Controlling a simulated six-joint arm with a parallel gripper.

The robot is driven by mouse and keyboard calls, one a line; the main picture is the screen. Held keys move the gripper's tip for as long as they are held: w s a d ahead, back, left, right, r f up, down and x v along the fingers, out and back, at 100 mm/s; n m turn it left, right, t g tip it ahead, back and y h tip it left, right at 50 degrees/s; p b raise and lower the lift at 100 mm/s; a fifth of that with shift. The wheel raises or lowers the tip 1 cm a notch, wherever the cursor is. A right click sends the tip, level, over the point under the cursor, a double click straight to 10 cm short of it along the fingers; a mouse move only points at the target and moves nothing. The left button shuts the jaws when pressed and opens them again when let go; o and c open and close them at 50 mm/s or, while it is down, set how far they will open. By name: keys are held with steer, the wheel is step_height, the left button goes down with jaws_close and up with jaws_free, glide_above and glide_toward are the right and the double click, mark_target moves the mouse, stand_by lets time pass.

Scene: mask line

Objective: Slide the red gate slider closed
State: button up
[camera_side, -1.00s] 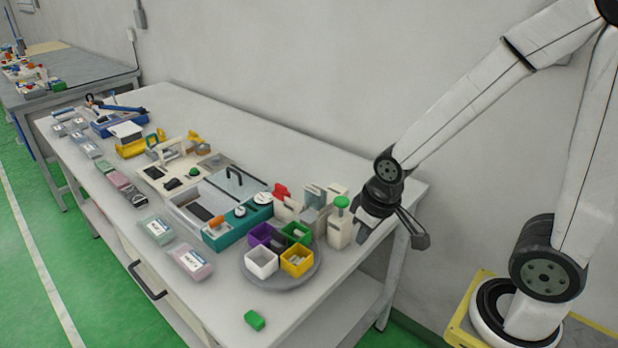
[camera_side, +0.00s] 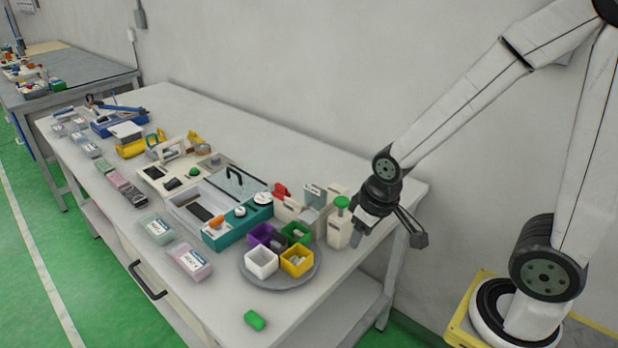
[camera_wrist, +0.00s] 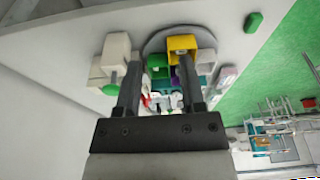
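The red gate slider (camera_side: 281,191) stands up at the top of a cream block (camera_side: 287,209) near the back right of the table. A small red patch (camera_wrist: 146,101) shows between the fingers in the wrist view, partly hidden; I cannot tell that it is the slider. My gripper (camera_side: 358,234) is to the right of the slider and apart from it, beside a cream bottle-like block with a green top (camera_side: 342,203). In the wrist view my gripper (camera_wrist: 159,75) has its two fingers apart with nothing held between them.
A round grey tray (camera_side: 285,287) holds white, yellow, purple and green bins in front of the blocks. A teal holder (camera_side: 240,230) stands left of them. A green block (camera_side: 255,320) lies near the front edge.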

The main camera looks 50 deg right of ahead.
steer(key=w+d+r+g, duration=0.1)
steer(key=w+d+r, duration=0.15)
steer(key=w, duration=1.45)
steer(key=g, duration=0.1)
glide_above(281, 186)
steer(key=s, duration=0.1)
steer(key=shift+a+f, duration=0.2)
steer(key=shift+f, duration=0.6)
steer(key=shift+w+d+f+g, duration=0.15)
steer(key=shift+w+d+g, duration=0.15)
steer(key=shift+w, duration=0.25)
steer(key=shift+f, duration=3.9)
jaws_close()
steer(key=shift+a, duration=0.1)
